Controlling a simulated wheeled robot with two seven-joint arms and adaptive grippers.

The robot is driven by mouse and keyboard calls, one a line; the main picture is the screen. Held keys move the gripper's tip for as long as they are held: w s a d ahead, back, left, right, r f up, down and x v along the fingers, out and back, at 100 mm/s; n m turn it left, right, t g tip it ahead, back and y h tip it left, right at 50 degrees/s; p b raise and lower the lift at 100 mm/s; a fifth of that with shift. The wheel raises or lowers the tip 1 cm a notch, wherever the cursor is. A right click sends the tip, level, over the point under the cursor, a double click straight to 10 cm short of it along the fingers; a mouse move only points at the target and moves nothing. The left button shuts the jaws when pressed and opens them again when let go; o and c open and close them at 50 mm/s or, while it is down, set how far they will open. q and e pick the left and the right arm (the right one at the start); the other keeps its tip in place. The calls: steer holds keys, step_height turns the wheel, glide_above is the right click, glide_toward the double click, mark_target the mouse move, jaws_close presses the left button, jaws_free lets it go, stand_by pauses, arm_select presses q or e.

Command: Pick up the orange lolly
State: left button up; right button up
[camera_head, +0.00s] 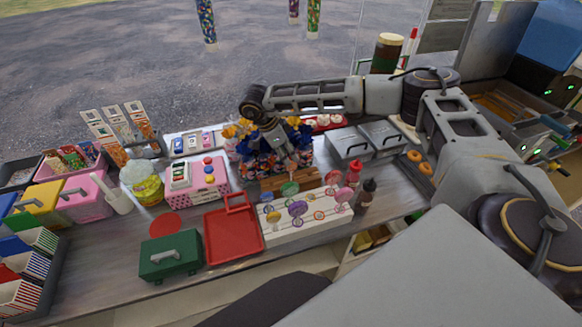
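A white lolly stand (318,231) holds several swirled lollies on sticks. A yellow-orange lolly (273,217) stands at its left end; it is the nearest to orange that I can make out. A purple lolly (298,208), a green lolly (289,188) and pink lollies (342,195) stand beside it. My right arm reaches over the counter from the right, and my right gripper (290,165) points down behind the green lolly, apart from the yellow-orange one. Its fingers are too small to tell whether they are open. My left gripper is not in view.
A red tray (232,249) and a green box (171,257) lie left of the stand. A red bottle (353,174) and a dark bottle (366,193) stand at its right. Blue and orange wrapped sweets (255,160) crowd behind my gripper.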

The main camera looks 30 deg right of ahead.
mark_target(292, 162)
steer(key=shift+f, duration=0.15)
steer(key=shift+s+p+x, duration=0.15)
steer(key=shift+p+x, duration=0.25)
steer(key=shift+x, duration=0.45)
steer(key=shift+s+p+x, duration=0.1)
steer(key=shift+p+x, duration=0.3)
steer(key=shift+x, duration=1.25)
steer(key=shift+a, duration=0.1)
jaws_close()
